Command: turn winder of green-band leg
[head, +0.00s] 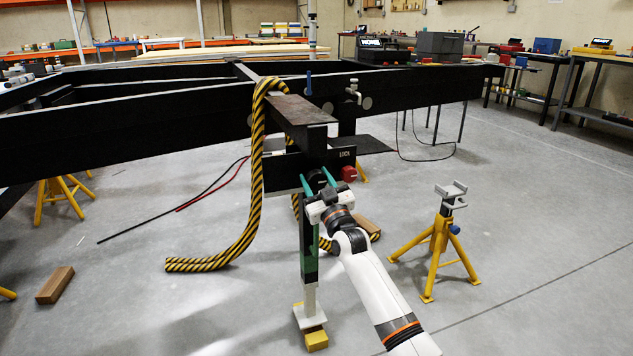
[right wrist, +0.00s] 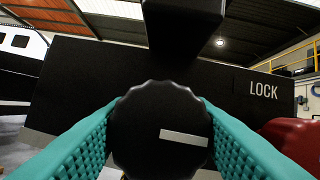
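The leg (head: 309,262) with a green band stands upright below the black chassis beam, its pale foot above a yellow block. Its winder, a round black ribbed knob (right wrist: 160,130) with a pale bar mark, fills the middle of the right wrist view. The bar lies nearly level, tilted slightly down to the right. My right gripper (head: 318,182) has its teal fingers on either side of the winder, against its rim in the right wrist view. In the head view the gripper hides part of the winder and upper leg. My left gripper is not in view.
A red knob (head: 349,174) sits beside the LOCK label, just right of the gripper. A yellow-and-black striped hose (head: 257,150) hangs over the beam to the left. A yellow jack stand (head: 439,241) stands to the right. Wooden blocks (head: 55,285) lie on the floor.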

